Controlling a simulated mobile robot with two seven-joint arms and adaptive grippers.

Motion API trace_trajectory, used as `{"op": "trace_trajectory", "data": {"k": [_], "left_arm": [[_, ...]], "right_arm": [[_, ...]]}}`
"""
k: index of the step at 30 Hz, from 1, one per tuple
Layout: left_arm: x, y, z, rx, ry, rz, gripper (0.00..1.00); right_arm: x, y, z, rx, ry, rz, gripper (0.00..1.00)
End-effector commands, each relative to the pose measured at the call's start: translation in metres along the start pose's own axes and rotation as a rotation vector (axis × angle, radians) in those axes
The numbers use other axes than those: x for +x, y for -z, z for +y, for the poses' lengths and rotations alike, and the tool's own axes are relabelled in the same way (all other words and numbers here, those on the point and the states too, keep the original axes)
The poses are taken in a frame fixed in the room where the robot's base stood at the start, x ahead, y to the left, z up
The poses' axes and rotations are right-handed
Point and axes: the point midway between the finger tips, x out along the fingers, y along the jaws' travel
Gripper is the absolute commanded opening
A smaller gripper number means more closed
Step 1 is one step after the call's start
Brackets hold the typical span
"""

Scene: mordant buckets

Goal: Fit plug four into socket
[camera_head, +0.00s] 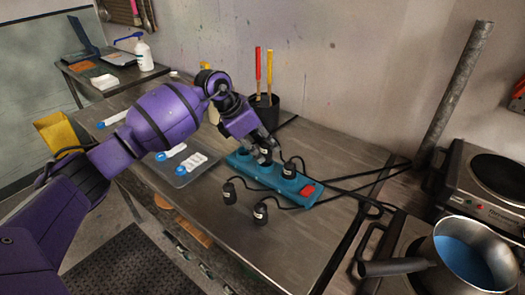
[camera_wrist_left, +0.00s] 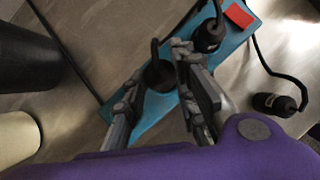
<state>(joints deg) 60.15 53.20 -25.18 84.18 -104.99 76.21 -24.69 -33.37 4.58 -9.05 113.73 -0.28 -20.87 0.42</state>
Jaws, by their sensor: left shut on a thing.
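A teal power strip (camera_head: 268,180) with a red switch (camera_head: 308,190) lies on the metal table, and it also shows in the wrist view (camera_wrist_left: 152,112). My left gripper (camera_head: 262,146) is over the far-left end of the strip, shut on a black plug (camera_wrist_left: 159,74). I cannot tell whether that plug is seated in a socket. Another black plug (camera_head: 288,171) stands upright on the strip nearer the switch; it also shows in the wrist view (camera_wrist_left: 208,38). Two black plugs, a left one (camera_head: 229,194) and a right one (camera_head: 260,214), are on the table in front of the strip. My right gripper is out of view.
A black bucket (camera_head: 263,112) with red and yellow handles stands behind the strip. A clear tray (camera_head: 182,178) with blue-capped items lies to the left. Black cables run right toward a hot plate (camera_head: 490,180) and a pot (camera_head: 470,255).

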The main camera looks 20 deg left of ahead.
Motion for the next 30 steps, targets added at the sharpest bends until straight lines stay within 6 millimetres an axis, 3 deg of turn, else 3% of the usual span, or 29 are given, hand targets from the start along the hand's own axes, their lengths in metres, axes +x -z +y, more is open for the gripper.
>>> {"op": "trace_trajectory", "data": {"k": [4, 26, 27, 30], "left_arm": [[0.015, 0.01, 0.0, -0.001, -0.001, 0.0, 0.0], [0.03, 0.019, -0.001, -0.002, 0.002, 0.005, 0.0], [0.03, 0.02, -0.001, -0.002, 0.003, 0.007, 0.3], [0.031, 0.021, -0.001, -0.003, 0.004, 0.01, 0.43]], "right_arm": [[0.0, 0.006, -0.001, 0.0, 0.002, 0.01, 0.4], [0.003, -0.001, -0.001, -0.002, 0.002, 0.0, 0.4], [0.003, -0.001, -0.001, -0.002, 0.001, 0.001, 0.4], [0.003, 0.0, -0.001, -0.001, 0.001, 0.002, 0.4]]}}
